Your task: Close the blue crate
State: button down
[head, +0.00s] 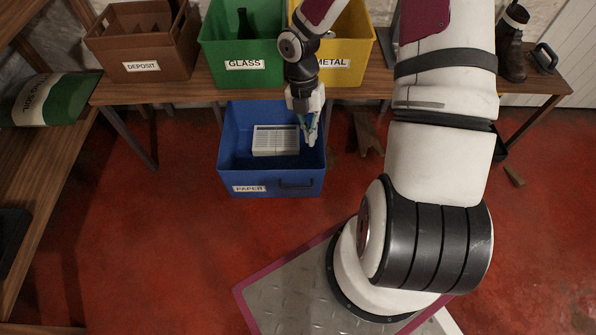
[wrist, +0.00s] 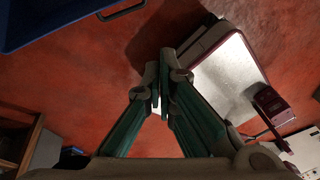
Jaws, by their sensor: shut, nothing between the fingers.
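The blue crate (head: 270,188), labelled PAPER, stands on the floor below the bench's front edge. Its top is open, and a whitish, slatted flat object (head: 276,140) lies inside. In the wrist view a corner of the blue crate (wrist: 45,20) shows at the upper left, with the handle near the top edge. My gripper (head: 311,135) appears over the crate's right part in the head view. In the wrist view my gripper (wrist: 159,98) is shut and empty, its fingertips apart from the crate, with red floor around them.
A wooden bench (head: 190,92) holds a brown DEPOSIT crate (head: 142,68), a green GLASS crate (head: 244,78) and a yellow METAL crate (head: 345,76). A wooden shelf (head: 45,180) borders the left. Red floor before the blue crate is clear.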

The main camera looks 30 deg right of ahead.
notch_tip(320, 180, down, 10)
jog(key=a+n+y+b, duration=0.2)
jog(key=n+b, duration=0.1)
jog(key=b, duration=0.5)
send_over(302, 187)
notch_tip(302, 187, down, 9)
jog(key=shift+w+f, duration=0.1)
jog(key=shift+f, duration=0.1)
jog(key=shift+w+d+r, duration=0.15)
jog(key=shift+w+d, duration=0.1)
jog(key=shift+w, duration=0.3)
